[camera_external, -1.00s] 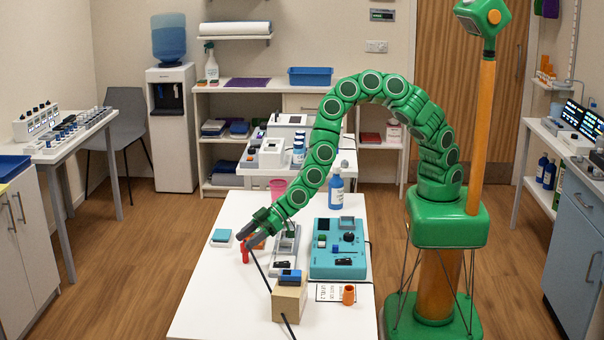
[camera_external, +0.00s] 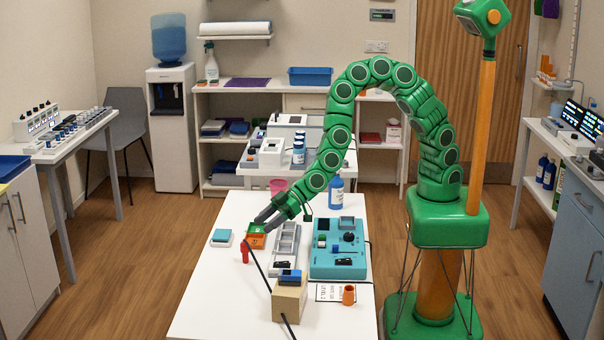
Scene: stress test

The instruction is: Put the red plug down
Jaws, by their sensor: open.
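The red plug (camera_external: 245,253) stands on the white table (camera_external: 205,290), left of the grey slotted tray. A black cable runs from near it toward the front of the table. My gripper (camera_external: 260,224) is open and above the plug, a little to its right and farther back, apart from it. The gripper's fingers reach over an orange and green box (camera_external: 256,238); I cannot tell whether they touch it.
A grey tray (camera_external: 286,245) and a teal device (camera_external: 338,262) stand right of the plug. A wooden block (camera_external: 289,300) with a blue piece on top, an orange cup (camera_external: 349,295) and a blue bottle (camera_external: 336,192) are nearby. A teal-topped box (camera_external: 221,237) lies left. The front left table is clear.

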